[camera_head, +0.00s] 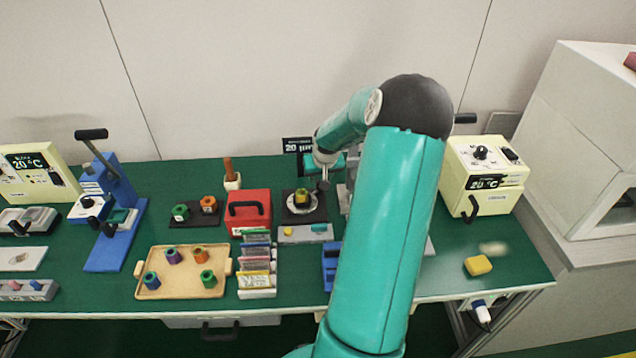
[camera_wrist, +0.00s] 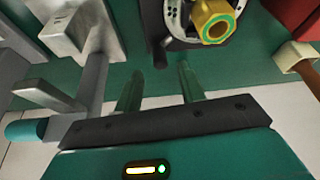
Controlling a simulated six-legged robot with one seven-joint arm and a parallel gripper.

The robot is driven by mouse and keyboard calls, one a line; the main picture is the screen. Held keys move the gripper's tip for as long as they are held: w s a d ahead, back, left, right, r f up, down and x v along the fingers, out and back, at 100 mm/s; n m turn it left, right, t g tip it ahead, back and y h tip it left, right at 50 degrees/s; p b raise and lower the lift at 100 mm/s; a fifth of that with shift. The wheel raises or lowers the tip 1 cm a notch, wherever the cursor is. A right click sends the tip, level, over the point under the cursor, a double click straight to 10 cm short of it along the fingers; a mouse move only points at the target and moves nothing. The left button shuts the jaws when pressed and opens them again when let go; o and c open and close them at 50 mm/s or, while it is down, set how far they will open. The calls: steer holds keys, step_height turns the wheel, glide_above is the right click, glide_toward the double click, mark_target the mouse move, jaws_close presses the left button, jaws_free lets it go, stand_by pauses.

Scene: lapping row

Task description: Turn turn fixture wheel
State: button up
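The turn fixture shows in the head view as a dark square plate (camera_head: 290,216) with a pale round wheel (camera_head: 316,207) and a yellow-green piece (camera_head: 302,196) at its centre. In the wrist view the wheel (camera_wrist: 174,14) is at the top edge, partly cut off, with dark holes in its face. The yellow piece (camera_wrist: 208,20) has a green ring around its bore. My gripper (camera_wrist: 158,76) has its two green fingers apart with nothing between them, just short of the wheel. In the head view my gripper (camera_head: 324,166) is beside the fixture, its fingertips unclear.
A red box (camera_head: 248,208) stands left of the fixture, and a wooden tray (camera_head: 182,272) with coloured pieces lies front left. A grey lever-like part (camera_wrist: 90,85) is close on the left in the wrist view. A cream oven-like unit (camera_head: 482,172) stands right. My arm hides part of the bench.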

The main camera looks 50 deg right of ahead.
mark_target(319, 181)
steer(key=shift+x, duration=2.4)
jaws_close()
